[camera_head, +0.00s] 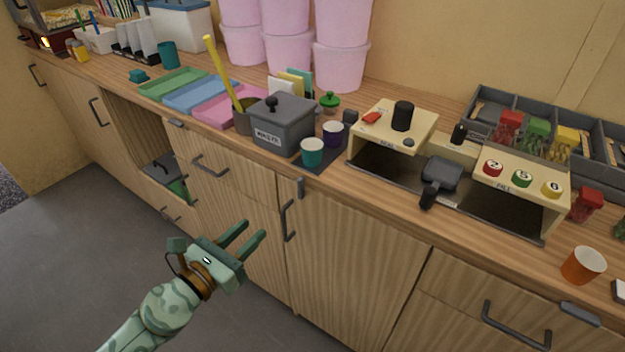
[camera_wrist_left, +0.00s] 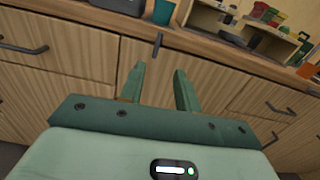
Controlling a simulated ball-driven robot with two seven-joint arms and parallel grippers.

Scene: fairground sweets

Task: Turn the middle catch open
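The middle catch (camera_head: 300,187) is a small grey bar under the counter's front edge, at the top of a cupboard door (camera_head: 352,254). It stands upright, its length running down over the door. It also shows in the left wrist view (camera_wrist_left: 157,44), just beyond the fingertips. My left gripper (camera_head: 254,228) is open and empty, below and left of the catch and apart from it. In the left wrist view its two fingers (camera_wrist_left: 159,69) point toward the catch. My right gripper is not in view.
Other catches, left (camera_head: 176,122) and right (camera_head: 580,313), lie level along the counter edge. A door handle (camera_head: 288,221) sits below the middle catch, and a drawer handle (camera_head: 210,166) to its left. Teal (camera_head: 312,152) and purple (camera_head: 333,133) cups stand above. Floor in front is clear.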

